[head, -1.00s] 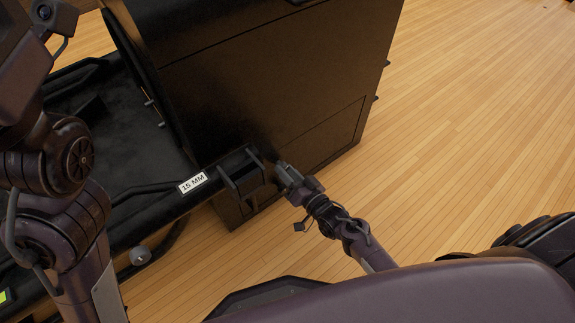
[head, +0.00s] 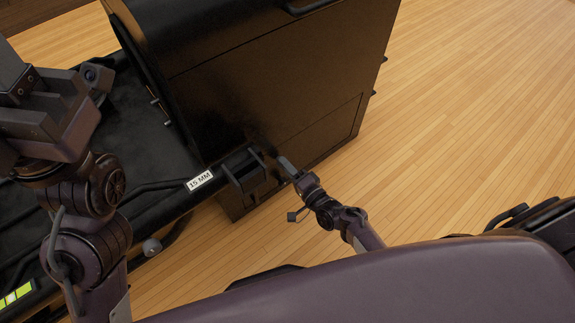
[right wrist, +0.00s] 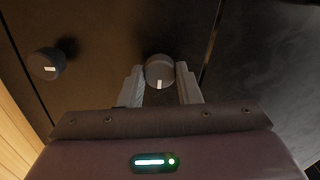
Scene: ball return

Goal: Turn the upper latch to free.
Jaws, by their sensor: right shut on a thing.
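Two round dark knob latches with white marks show on the black machine's panel in the right wrist view. One latch (right wrist: 160,68) is between the fingers of my right gripper (right wrist: 160,84), which is shut on it. Its white mark points down in the picture. The other latch (right wrist: 43,64) is to the left, nearer the floor, so the held one appears to be the upper. In the head view my right gripper (head: 285,163) is against the machine's side, and the latches are hidden there. My left gripper (head: 42,115) is at the left; its fingertips are unclear.
The black machine (head: 240,90) fills the upper middle. A black bracket (head: 243,172) and a "15 MM" label (head: 200,181) are left of my right gripper. A dark track bed (head: 120,130) lies at the left. The wooden floor (head: 470,110) is clear at the right.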

